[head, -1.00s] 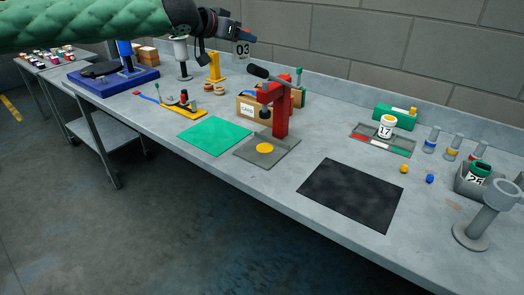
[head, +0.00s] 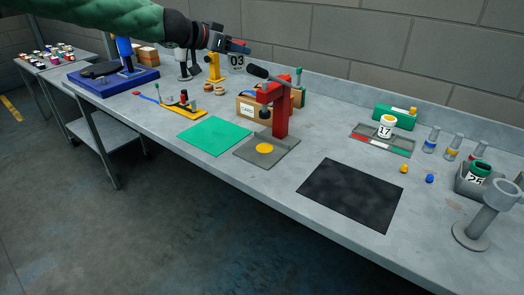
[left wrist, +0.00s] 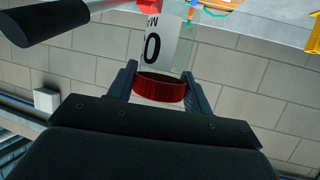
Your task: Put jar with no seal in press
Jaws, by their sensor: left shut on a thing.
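My left gripper (head: 240,47) is shut on a clear jar (head: 236,62) labelled 03, held in the air left of the press lever. In the left wrist view the jar (left wrist: 151,45) has a red lid (left wrist: 159,88) between the two fingers, and the picture is upside down. The red press (head: 281,120) stands on a grey base plate (head: 285,148) with a yellow disc (head: 264,149) under its ram. Its black lever (head: 258,71) points up and left, close to the held jar; it also shows in the left wrist view (left wrist: 45,15). My right gripper is not in view.
A green mat (head: 214,136) lies left of the press and a black mat (head: 350,194) to its right; both are empty. A cardboard box (head: 249,108) is behind the press. A jar labelled 17 (head: 386,127) stands on a grey tray, and jar 25 (head: 480,170) sits in a grey bin.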

